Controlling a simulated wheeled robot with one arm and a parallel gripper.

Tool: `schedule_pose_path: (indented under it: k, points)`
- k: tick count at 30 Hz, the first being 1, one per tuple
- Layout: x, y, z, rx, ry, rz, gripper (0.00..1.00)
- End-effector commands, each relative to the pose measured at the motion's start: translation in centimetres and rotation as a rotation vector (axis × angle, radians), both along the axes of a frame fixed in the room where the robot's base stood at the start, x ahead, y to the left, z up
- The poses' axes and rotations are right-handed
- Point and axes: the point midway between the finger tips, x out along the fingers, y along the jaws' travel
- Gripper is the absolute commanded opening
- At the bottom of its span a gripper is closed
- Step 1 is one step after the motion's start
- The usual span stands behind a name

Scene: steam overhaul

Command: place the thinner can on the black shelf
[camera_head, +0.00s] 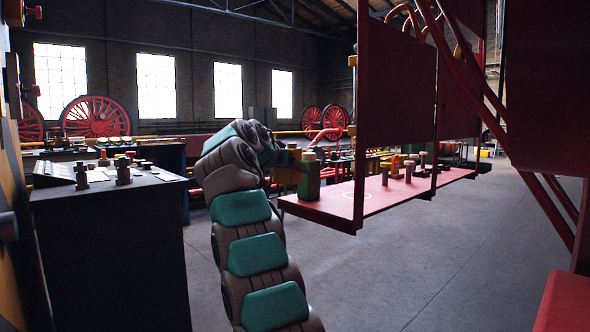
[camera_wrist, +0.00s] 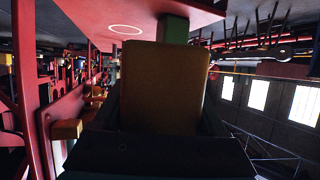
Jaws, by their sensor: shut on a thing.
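My arm reaches to the near left corner of a red shelf in the head view. My gripper (camera_head: 287,160) is at that corner, small and partly hidden by my arm. It is shut on a yellow-brown boxy can (camera_wrist: 165,85), which fills the middle of the wrist view; its brown side also shows in the head view (camera_head: 287,177). No label is readable, so I cannot tell for sure that it is the thinner can. A green block-like can (camera_head: 311,182) with a pale top stands right beside it on the shelf corner. A black-sided cabinet (camera_head: 110,260) stands at the left.
The red shelf (camera_head: 385,200) carries several small fittings towards its far end and a white ring mark. Red panels and posts (camera_head: 395,75) rise above it. The cabinet top holds dark fittings (camera_head: 123,172) and a flat item. Grey floor (camera_head: 430,260) is clear in between.

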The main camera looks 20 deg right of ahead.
Motion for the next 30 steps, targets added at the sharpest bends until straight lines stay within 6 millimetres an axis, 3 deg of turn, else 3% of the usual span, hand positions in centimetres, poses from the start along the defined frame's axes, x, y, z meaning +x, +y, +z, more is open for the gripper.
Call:
schedule_pose_path:
  k: [30]
  points:
    - [1.5, 1.1, -0.4, -0.004, 0.000, 0.053, 0.00]
